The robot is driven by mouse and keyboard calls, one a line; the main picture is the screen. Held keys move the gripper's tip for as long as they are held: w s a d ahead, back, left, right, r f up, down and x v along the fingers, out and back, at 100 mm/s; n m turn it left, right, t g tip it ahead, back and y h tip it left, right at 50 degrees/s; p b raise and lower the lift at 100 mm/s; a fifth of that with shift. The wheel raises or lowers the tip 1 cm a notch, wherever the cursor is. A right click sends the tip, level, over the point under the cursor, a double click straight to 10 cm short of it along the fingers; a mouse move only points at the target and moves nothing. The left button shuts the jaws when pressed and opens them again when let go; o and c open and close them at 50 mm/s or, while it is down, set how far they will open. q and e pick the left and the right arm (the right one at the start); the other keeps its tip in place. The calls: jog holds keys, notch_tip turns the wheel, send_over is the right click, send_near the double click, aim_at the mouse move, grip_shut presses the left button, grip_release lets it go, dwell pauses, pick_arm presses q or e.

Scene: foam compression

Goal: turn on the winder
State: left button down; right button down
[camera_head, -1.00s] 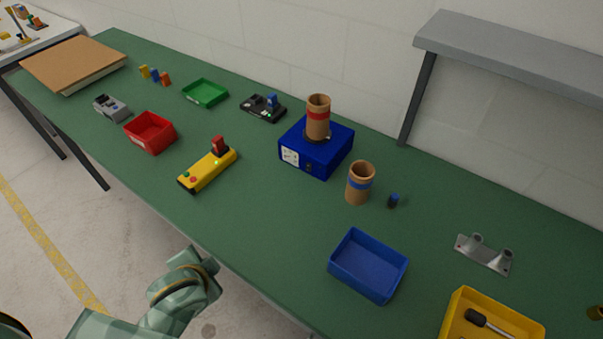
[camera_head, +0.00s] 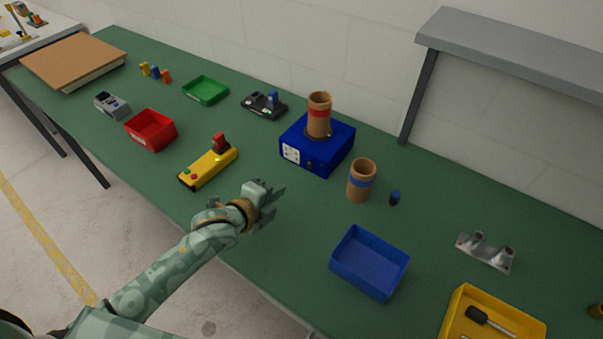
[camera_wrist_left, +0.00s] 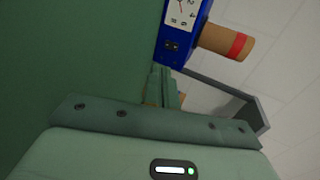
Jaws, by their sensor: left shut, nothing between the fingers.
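The winder is a blue box (camera_head: 335,152) near the middle of the green table, with a brown tube (camera_head: 319,118) with a red band upright on top. Its front has a white dial plate (camera_head: 291,153) and a small dark switch (camera_head: 309,166). In the left wrist view the blue box (camera_wrist_left: 162,58), tube (camera_wrist_left: 215,38), dial (camera_wrist_left: 182,14) and switch (camera_wrist_left: 171,46) appear sideways at the top. My left gripper (camera_head: 274,201) is shut and empty, in front of the box and apart from it. In the wrist view the fingers (camera_wrist_left: 161,78) point toward the switch side. My right gripper is out of view.
A yellow control box (camera_head: 207,168) with a red lever stands left of the winder. A blue-banded tube (camera_head: 361,181) and a small dark peg (camera_head: 394,198) stand to its right. A blue tray (camera_head: 345,275) lies nearer. Table between gripper and winder is clear.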

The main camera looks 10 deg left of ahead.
aim_at(302, 182)
pick_arm(q)
jog(key=x, duration=0.3)
jog(key=b+x, duration=0.1)
jog(key=x, duration=0.2)
jog(key=b+x, duration=0.1)
jog(key=x, duration=0.3)
jog(key=shift+w+r, duration=0.1)
jog(key=shift+r, duration=0.25)
jog(key=shift+w+d+b, duration=0.25)
jog(key=shift+w+b, duration=0.1)
jog(key=shift+w, duration=0.2)
